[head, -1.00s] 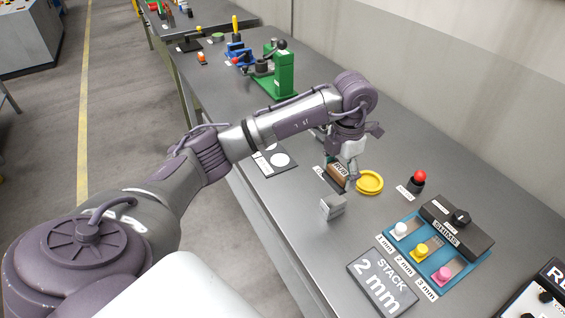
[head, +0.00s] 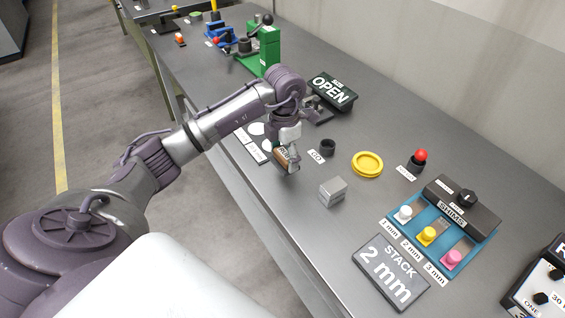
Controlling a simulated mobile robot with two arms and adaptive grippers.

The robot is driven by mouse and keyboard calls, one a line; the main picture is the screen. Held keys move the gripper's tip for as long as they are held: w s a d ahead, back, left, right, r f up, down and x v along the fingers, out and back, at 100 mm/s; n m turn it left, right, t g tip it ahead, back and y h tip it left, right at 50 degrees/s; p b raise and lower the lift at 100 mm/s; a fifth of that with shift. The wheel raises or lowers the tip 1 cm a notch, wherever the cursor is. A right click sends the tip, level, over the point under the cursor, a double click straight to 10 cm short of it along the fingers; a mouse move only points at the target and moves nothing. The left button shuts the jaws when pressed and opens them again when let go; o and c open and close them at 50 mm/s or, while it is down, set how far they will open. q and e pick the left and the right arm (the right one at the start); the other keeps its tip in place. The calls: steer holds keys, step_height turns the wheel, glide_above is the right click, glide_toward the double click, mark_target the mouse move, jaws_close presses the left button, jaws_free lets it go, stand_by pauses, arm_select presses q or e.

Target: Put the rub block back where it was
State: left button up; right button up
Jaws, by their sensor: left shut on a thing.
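The rub block (head: 282,157) is a small brown block with white lettering, seen in the head view. My left gripper (head: 289,168) is shut on it, a little left of the table's middle. Its fingers cover part of the block. I cannot tell whether the block touches the table. My right gripper is not in view.
A grey metal block (head: 333,192), a yellow ring dish (head: 367,164) and a small black cup (head: 328,147) stand right of the gripper. Behind it is a black sign reading OPEN (head: 333,91). The shim rack (head: 445,227) and STACK 2 mm plate (head: 391,272) lie at front right.

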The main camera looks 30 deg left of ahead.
mark_target(283, 164)
arm_select(q)
steer(key=shift+a+f, duration=0.15)
steer(key=shift+a, duration=0.05)
steer(key=shift+f, duration=0.25)
step_height(283, 164, down, 3)
steer(key=shift+f+p, duration=0.1)
steer(key=shift+p, duration=0.6)
steer(key=shift+f, duration=0.3)
steer(key=o, duration=1.1)
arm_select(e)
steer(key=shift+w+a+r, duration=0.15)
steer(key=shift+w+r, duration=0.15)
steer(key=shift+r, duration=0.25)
arm_select(q)
steer(key=shift+r, duration=0.55)
step_height(283, 164, up, 11)
steer(key=b, duration=0.3)
steer(key=shift+r, duration=0.15)
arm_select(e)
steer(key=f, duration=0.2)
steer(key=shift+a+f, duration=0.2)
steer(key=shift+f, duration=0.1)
